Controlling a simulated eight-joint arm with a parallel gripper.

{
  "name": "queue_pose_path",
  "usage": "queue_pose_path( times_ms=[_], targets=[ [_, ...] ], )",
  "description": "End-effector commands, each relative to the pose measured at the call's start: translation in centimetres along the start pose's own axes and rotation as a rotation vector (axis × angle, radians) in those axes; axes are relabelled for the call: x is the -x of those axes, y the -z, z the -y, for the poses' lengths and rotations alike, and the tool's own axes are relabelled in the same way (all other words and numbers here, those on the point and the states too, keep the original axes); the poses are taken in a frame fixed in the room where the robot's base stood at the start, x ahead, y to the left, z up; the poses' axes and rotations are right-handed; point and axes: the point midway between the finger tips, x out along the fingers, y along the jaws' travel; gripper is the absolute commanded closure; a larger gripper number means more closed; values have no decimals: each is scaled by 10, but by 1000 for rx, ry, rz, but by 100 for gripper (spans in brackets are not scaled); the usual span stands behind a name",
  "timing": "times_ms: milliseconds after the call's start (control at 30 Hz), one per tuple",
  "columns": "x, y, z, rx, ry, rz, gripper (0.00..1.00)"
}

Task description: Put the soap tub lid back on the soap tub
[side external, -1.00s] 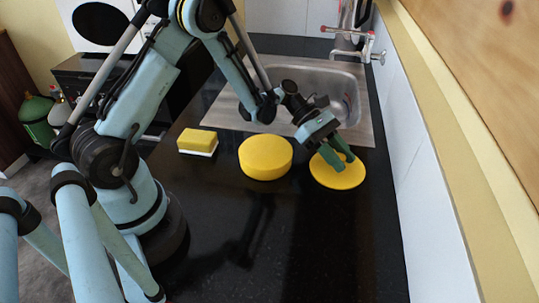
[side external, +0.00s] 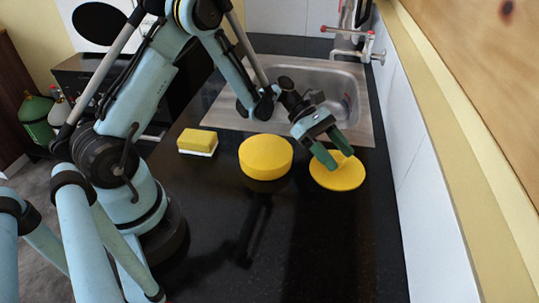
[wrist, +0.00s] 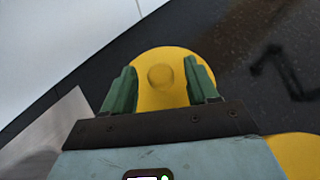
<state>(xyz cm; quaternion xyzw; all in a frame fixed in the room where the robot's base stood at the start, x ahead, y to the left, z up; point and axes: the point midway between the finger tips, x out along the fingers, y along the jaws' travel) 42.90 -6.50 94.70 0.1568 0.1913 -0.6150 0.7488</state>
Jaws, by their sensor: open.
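The soap tub lid (side external: 335,181) is a flat yellow disc lying on the black counter, right of the tub. In the wrist view the lid (wrist: 160,98) shows a round raised knob (wrist: 160,77) at its middle. The soap tub (side external: 265,156) is a yellow round drum standing upright to the left of the lid; part of it (wrist: 297,155) shows at the lower right of the wrist view. My gripper (side external: 339,160) is open and points down at the lid. In the wrist view its green fingers (wrist: 160,72) lie on either side of the knob, apart from it. Whether the fingertips touch the lid is unclear.
A yellow and white sponge (side external: 198,142) lies left of the tub. A metal sink (side external: 320,85) with a tap is behind. The white wall (side external: 425,190) runs close to the lid's right. The front counter (side external: 300,245) is clear.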

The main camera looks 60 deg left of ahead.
Motion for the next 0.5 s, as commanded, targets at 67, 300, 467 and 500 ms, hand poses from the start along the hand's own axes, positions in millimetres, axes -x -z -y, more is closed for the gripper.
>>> queue_pose_path(
  times_ms=[67,300,467,500],
  targets=[
    [16,1,0,2,-4,0,42],
    [66,4,0,3,-5,0,42],
    [90,4,0,2,-4,-1,42],
    [95,4,0,1,-3,-1,42]
  ],
)
